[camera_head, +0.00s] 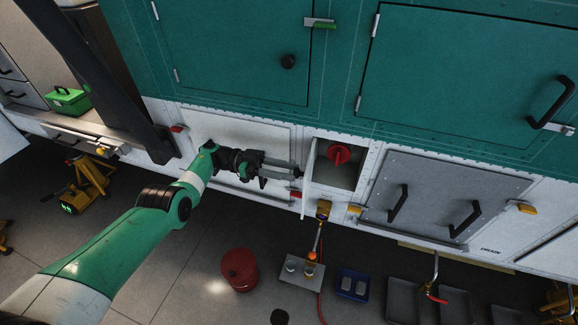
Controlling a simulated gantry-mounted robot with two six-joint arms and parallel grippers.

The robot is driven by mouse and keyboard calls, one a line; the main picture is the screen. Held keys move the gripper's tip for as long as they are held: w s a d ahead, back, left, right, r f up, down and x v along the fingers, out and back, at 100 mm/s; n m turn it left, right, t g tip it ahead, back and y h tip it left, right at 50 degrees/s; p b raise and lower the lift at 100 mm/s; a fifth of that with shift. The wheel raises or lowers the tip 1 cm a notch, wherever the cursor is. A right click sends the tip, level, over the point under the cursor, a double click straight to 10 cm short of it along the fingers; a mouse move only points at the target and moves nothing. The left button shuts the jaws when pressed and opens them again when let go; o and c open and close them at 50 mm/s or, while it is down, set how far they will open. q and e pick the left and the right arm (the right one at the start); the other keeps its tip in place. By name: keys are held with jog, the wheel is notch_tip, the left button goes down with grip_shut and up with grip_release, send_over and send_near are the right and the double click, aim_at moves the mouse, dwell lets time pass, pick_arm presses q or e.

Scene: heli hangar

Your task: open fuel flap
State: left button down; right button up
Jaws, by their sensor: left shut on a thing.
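The fuel recess (349,174) is an open square hole in the white lower side of the helicopter, with a red fuel cap (338,153) inside. The fuel flap (309,186) shows nearly edge-on as a thin white panel at the recess's left side, standing out from the body. My left gripper (297,172) comes in from the left and its fingertips are shut on the flap near its upper part. The exact contact is small and dark. My right gripper is not in view.
A grey panel with two black handles (440,195) is right of the recess. Below are a yellow fitting (323,209), a metal tray (302,270), a blue bin (353,285) and a red can (239,269). Green doors (460,75) are above.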

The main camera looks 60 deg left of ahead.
pick_arm(q)
jog(key=shift+r, duration=0.1)
jog(key=c, duration=0.5)
grip_release()
jog(key=shift+c, duration=0.2)
jog(key=b+v, duration=0.9)
jog(key=v, duration=0.2)
jog(key=shift+s+a, duration=0.2)
jog(key=shift+s, duration=0.05)
